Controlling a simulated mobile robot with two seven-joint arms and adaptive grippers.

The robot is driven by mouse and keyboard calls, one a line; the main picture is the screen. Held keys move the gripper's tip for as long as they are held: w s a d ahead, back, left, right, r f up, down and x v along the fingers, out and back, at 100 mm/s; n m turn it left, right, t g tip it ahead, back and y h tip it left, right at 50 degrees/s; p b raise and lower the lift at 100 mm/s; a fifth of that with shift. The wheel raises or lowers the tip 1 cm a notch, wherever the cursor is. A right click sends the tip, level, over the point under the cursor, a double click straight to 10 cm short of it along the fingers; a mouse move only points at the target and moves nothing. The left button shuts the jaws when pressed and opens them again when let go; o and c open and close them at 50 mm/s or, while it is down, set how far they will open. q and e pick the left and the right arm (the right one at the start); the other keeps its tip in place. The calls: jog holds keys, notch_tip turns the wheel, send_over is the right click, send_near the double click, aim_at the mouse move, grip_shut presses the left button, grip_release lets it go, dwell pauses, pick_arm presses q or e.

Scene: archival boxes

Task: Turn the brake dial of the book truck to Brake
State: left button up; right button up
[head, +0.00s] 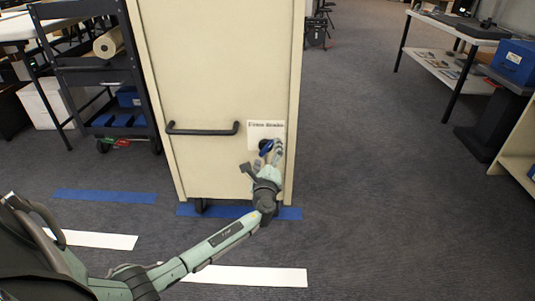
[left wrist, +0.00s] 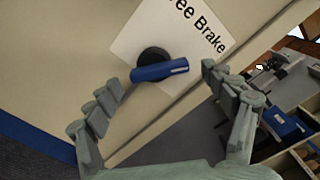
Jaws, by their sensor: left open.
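The book truck (head: 215,85) is a tall cream cabinet with its end panel facing me. The brake dial sits on its lower right, below a white label reading Free and Brake (head: 265,128). In the left wrist view the dial has a round black base and a blue bar handle (left wrist: 155,72) with a white mark at its right end. The marked end points toward the Brake side of the label, which appears tilted. My left gripper (head: 271,153) is at the dial. Its fingers (left wrist: 160,80) are open on both sides of the handle, with gaps visible. My right gripper is not in view.
A black bar handle (head: 203,129) projects from the truck panel, left of the dial. A dark cart (head: 90,75) stands left of the truck. Blue tape (head: 105,196) and white strips (head: 250,276) lie on the carpet. The floor right of the truck is clear.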

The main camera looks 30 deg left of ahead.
pick_arm(q)
jog(key=v, duration=1.1)
jog(key=shift+s+d, duration=0.2)
jog(key=shift+d, duration=0.05)
jog(key=shift+f, duration=0.1)
